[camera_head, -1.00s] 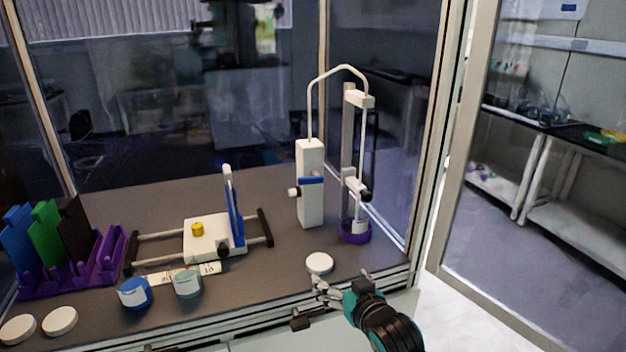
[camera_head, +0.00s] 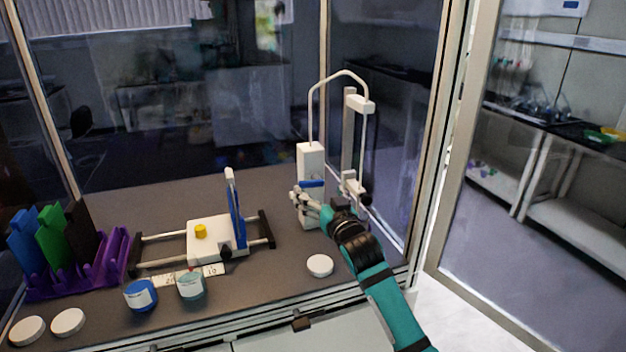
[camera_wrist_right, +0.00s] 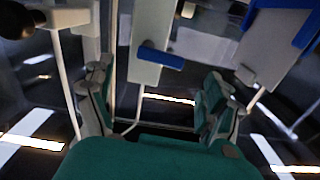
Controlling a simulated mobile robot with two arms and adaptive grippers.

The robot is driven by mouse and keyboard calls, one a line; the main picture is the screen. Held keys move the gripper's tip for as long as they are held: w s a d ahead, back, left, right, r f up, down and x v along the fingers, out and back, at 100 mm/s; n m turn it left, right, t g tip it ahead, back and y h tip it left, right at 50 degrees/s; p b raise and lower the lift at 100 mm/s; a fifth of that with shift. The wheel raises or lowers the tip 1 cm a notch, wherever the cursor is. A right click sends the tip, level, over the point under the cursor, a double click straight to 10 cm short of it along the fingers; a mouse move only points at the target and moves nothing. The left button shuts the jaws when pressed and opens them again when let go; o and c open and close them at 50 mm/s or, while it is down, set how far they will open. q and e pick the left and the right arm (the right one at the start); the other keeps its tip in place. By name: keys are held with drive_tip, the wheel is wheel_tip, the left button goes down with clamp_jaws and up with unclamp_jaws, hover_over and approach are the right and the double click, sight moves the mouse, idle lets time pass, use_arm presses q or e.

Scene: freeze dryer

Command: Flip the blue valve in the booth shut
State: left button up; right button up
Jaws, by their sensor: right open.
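The blue valve (camera_head: 311,184) is a short blue handle on the front of a white upright block (camera_head: 311,156) in the booth. In the right wrist view the blue handle (camera_wrist_right: 161,58) lies across the white block, slightly tilted, between my open fingers and beyond them. My right gripper (camera_head: 308,202) is open and empty, in front of the block just below the handle; its fingers also frame the block in the right wrist view (camera_wrist_right: 155,98). I cannot tell whether a finger touches the valve. The gripper hides the lower block. My left gripper is not in view.
A white stand (camera_head: 348,130) with a curved tube rises right of the block. A white rig with a blue upright (camera_head: 237,215) stands left. A white lid (camera_head: 320,266), two jars (camera_head: 140,295) and a purple rack (camera_head: 80,268) are on the booth floor. Glass walls surround it.

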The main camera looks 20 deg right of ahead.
sight(312, 184)
drive_tip(key=shift+w+a+p, duration=0.1)
drive_tip(key=shift+w+p, duration=0.35)
drive_tip(key=shift+w, duration=2.3)
drive_tip(key=shift+c, duration=0.4)
